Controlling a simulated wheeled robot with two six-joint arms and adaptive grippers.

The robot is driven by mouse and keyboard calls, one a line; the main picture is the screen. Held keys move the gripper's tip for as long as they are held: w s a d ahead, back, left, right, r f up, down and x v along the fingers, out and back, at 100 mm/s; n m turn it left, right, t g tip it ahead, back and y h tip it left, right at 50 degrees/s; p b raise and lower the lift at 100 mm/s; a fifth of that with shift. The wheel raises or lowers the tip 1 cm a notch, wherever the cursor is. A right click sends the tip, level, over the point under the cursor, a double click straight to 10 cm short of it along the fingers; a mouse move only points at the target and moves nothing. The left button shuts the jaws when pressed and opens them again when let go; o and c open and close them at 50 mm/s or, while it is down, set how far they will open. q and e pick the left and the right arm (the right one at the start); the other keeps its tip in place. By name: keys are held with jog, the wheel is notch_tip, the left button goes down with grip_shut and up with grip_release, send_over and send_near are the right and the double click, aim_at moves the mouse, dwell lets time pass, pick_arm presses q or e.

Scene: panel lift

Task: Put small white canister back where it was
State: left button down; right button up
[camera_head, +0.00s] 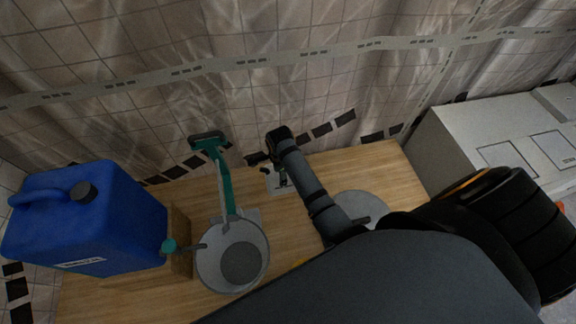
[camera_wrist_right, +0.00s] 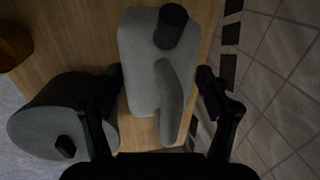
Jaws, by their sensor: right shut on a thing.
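The small white canister (camera_wrist_right: 140,55) has a black cap and a moulded handle. In the right wrist view it lies between the two fingers of my right gripper (camera_wrist_right: 160,82), which is shut on it. In the head view a pale part of the canister (camera_head: 270,181) shows under my right gripper (camera_head: 280,170), near the table's back edge. Most of it is hidden there by the gripper, and I cannot tell whether it touches the table. My left gripper is not in view.
A blue jerrycan (camera_head: 90,225) stands at the left of the wooden table (camera_head: 290,225). Beside it are a teal-handled tool (camera_head: 225,185) and a grey round container (camera_head: 205,272). Another grey round thing (camera_head: 365,205) is partly behind my arm. A white cabinet (camera_head: 450,150) stands right.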

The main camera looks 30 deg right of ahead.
jog(key=w+d+f+b, duration=0.7)
jog(key=w+f, duration=0.1)
jog(key=shift+w, duration=0.1)
notch_tip(320, 180, down, 4)
jog(key=b, duration=0.4)
jog(key=shift+w+d+r+b, duration=0.15)
jog(key=shift+r+b, duration=0.05)
jog(key=shift+b, duration=0.15)
jog(key=o, duration=1.3)
jog(key=shift+f, duration=0.1)
